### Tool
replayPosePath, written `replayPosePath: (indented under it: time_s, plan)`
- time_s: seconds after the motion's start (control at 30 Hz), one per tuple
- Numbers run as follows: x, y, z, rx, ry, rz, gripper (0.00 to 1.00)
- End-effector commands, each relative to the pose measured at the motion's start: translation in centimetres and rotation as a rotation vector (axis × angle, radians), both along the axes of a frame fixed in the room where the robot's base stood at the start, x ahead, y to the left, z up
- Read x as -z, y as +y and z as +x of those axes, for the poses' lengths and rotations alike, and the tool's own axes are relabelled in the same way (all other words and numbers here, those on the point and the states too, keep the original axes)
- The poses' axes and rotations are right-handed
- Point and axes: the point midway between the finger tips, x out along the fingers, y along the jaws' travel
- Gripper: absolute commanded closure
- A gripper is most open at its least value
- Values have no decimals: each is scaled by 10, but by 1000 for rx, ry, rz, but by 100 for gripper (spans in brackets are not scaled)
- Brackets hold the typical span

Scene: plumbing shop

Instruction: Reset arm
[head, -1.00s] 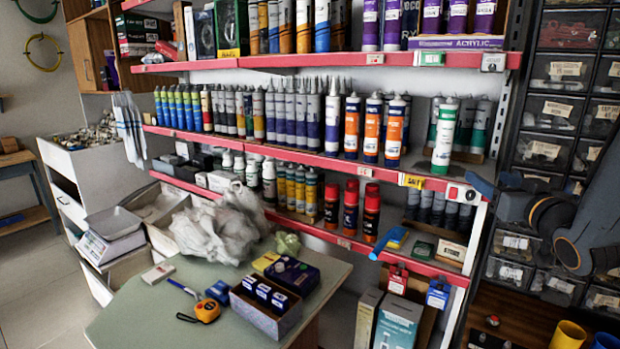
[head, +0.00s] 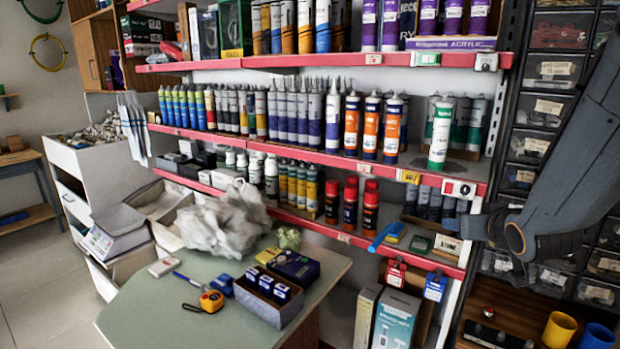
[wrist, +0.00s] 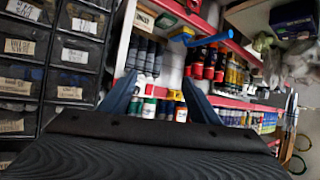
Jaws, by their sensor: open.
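My gripper (wrist: 160,100) shows in the wrist view with its two blue-grey fingers spread apart and nothing between them. Beyond the fingers are the shelves with several tubes and bottles. In the head view my arm enters from the right, in front of the drawer cabinet. The gripper end (head: 478,222) shows there beside the right end of the red-edged shelves, and its fingertips are hard to make out.
A table (head: 150,308) at the front holds a tape measure (head: 211,301), a box of small blue packs (head: 268,300) and a plastic bag (head: 225,222). Red-edged shelves (head: 330,154) carry several tubes. A drawer cabinet (head: 548,70) stands at the right, with yellow (head: 559,331) and blue cups below.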

Motion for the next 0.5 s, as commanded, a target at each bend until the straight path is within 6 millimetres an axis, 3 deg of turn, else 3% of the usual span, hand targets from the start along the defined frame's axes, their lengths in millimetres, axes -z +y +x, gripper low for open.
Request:
replayPosePath:
  time_s: [0.17,0.3,0.5]
  plan:
    - [56,45,-35,10,298,13,44]
    - [94,87,-85,-4,563,34,44]
    - [120,140,-159,-50,875,65,44]
